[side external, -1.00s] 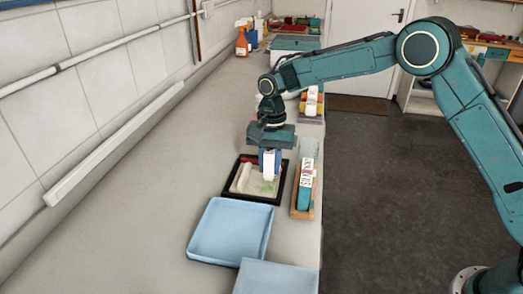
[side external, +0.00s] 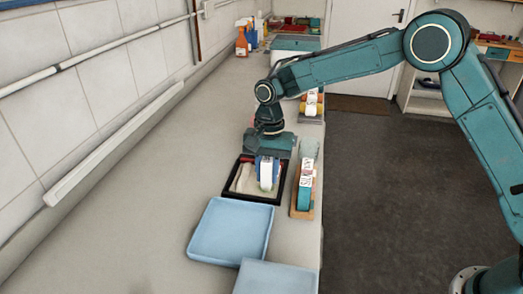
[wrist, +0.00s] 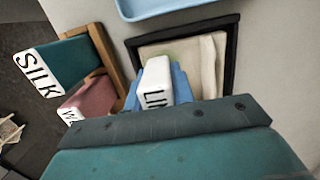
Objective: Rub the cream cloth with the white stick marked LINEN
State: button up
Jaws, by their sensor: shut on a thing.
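The cream cloth (side external: 245,181) lies in a black-rimmed tray (side external: 236,193) on the counter, with a thicker folded strip along one side. The cloth also shows in the wrist view (wrist: 208,66), with a faint green mark beside the stick. My gripper (side external: 268,172) points down over the tray, its blue fingers shut on the white stick (wrist: 157,82). Only the letters "LI" of its label show. The stick's lower end is at or just above the cloth; contact is hidden.
A wooden holder (wrist: 103,48) beside the tray carries a teal block marked SILK (wrist: 62,58) and a pink block (wrist: 88,97). A light blue tray (side external: 230,232) and another blue tray (side external: 275,278) lie nearer the camera. The wall-side counter is clear.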

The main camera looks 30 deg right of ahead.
jog(key=shift+s+a, duration=0.1)
jog(key=shift+s+a, duration=1.1)
jog(key=shift+a, duration=0.05)
jog(key=shift+w+d, duration=0.1)
jog(key=shift+w+d, duration=1.1)
jog(key=shift+d, duration=0.05)
jog(key=shift+w+d, duration=0.1)
jog(key=shift+w+d, duration=1.1)
jog(key=shift+r, duration=0.15)
jog(key=shift+r, duration=2.95)
